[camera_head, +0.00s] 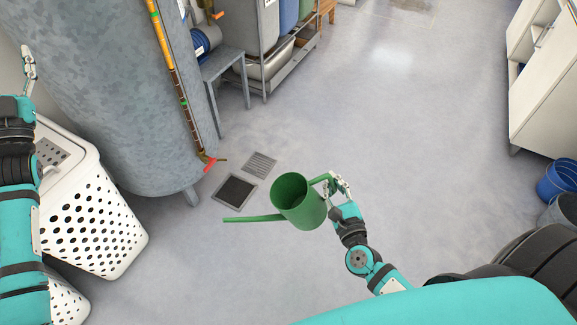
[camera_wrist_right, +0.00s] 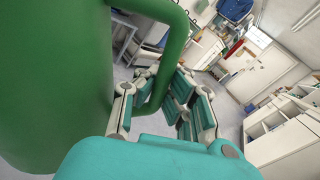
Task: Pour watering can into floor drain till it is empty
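The green watering can (camera_head: 306,214) is held above the floor, roughly upright. Its long spout points left, with the tip in front of the dark square floor drain (camera_head: 235,189) in the picture. I cannot tell whether it holds water; no stream shows at the spout. My right gripper (camera_head: 338,186) is shut on the can's handle. In the right wrist view the handle (camera_wrist_right: 176,38) passes between the fingers (camera_wrist_right: 158,105), and the can's body (camera_wrist_right: 55,85) fills the left side. My left gripper (camera_head: 29,66) is at the far left, away from the can; its opening is unclear.
A slatted metal grate (camera_head: 260,165) lies on the floor beside the drain. A big grey tank (camera_head: 110,90) stands behind left, with a white perforated basket (camera_head: 95,215) below it. Blue bucket (camera_head: 558,180) and white cabinet (camera_head: 545,95) are at right. The middle floor is clear.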

